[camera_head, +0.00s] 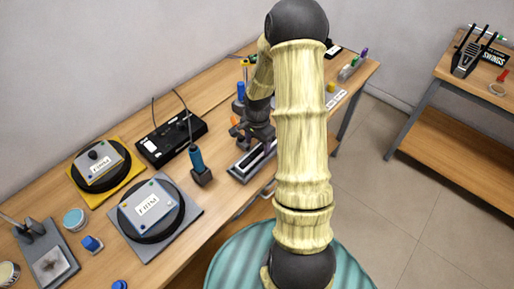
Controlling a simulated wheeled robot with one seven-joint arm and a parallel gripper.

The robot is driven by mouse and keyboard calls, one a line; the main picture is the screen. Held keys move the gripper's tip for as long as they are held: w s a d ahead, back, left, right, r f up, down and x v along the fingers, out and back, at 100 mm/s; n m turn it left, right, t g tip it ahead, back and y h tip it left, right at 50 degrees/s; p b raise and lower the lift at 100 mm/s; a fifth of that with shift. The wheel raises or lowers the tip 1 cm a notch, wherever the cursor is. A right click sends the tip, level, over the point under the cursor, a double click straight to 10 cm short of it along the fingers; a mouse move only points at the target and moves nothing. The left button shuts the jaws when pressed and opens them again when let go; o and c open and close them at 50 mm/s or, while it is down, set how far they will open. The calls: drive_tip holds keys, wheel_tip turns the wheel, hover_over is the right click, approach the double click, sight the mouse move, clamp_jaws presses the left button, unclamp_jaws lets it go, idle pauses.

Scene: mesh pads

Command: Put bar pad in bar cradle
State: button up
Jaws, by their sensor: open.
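My gripper (251,136) is at the middle of the bench, pointing down, with its jaws open. It is just above the back edge of a long dark tray-like holder with a pale bar-shaped strip (243,167), which looks like the bar cradle. My arm hides the holder's right end. I cannot tell whether the pale strip is the bar pad or part of the holder. No other clear bar pad shows; one may be hidden behind my arm or gripper.
Left of the gripper stand a blue-handled tool (197,165) and a black box (172,136) with cables. Two round black bases carry labelled boxes, on a yellow plate (78,187) and a grey plate (190,222). A second bench (486,75) stands at right across open floor.

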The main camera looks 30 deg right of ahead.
wheel_tip(320, 180, up, 9)
drive_tip(key=b, duration=0.1)
drive_tip(key=shift+r, duration=0.2)
idle(0.5)
drive_tip(key=s+a+r+n+t, duration=0.2)
drive_tip(key=s+a+r+n, duration=0.3)
drive_tip(key=s+a+n, duration=0.7)
drive_tip(key=shift+s+a+r+n+t, duration=0.15)
drive_tip(key=shift+s+a+n+t, duration=0.15)
drive_tip(key=shift+a+n, duration=0.65)
